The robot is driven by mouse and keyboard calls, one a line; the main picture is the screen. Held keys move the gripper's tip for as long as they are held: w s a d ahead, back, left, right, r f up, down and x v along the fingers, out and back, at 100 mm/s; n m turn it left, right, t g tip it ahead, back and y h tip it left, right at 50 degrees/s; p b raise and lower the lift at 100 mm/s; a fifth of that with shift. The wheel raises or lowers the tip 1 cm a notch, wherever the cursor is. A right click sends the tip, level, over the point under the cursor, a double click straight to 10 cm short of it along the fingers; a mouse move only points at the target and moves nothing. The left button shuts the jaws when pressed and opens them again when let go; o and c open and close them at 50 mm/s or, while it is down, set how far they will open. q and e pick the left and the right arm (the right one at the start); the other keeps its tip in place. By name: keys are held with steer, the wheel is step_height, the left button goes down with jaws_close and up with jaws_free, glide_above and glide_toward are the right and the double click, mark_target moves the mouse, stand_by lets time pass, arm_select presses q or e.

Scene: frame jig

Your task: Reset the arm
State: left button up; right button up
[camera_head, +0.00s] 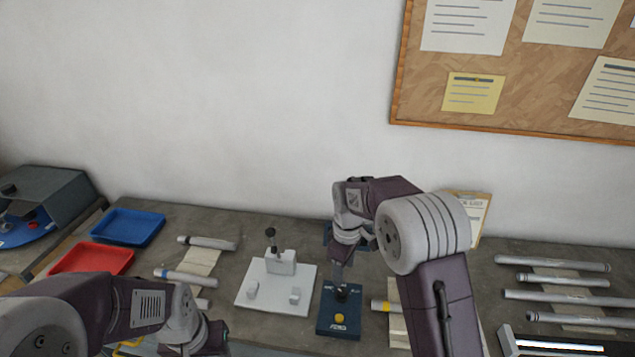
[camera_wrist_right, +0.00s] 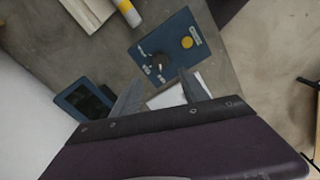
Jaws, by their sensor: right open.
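My right arm reaches over the bench. Its gripper (camera_head: 340,276) is just above the dark knob (camera_head: 343,292) of a blue control box (camera_head: 338,328) with a yellow button. In the right wrist view the two fingers of this gripper (camera_wrist_right: 160,92) stand apart, with nothing between them. The blue box (camera_wrist_right: 150,38) and its knob (camera_wrist_right: 161,62) lie beyond the fingertips. I cannot tell whether a finger touches the knob. My left arm comes in at the lower left, and its fingers are out of the picture.
A white jig plate (camera_head: 246,297) with blocks and a clamp (camera_head: 272,248) is left of the box. Tubes lie at the left (camera_head: 188,277) and right (camera_head: 556,281). Red (camera_head: 92,262) and blue (camera_head: 128,228) trays stand far left. A dark screen (camera_wrist_right: 85,103) is beside the box.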

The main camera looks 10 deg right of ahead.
steer(key=s+d+f+m+b, duration=0.1)
steer(key=s+d+f+m, duration=0.1)
steer(key=s+m, duration=0.3)
steer(key=s+d+f+m+t+b, duration=0.1)
steer(key=s+m, duration=0.4)
steer(key=s, duration=0.8)
steer(key=shift+s+d+f+m+b, duration=0.15)
steer(key=shift+d+f+m+b, duration=0.3)
steer(key=shift+d, duration=0.2)
steer(key=shift+s, duration=0.1)
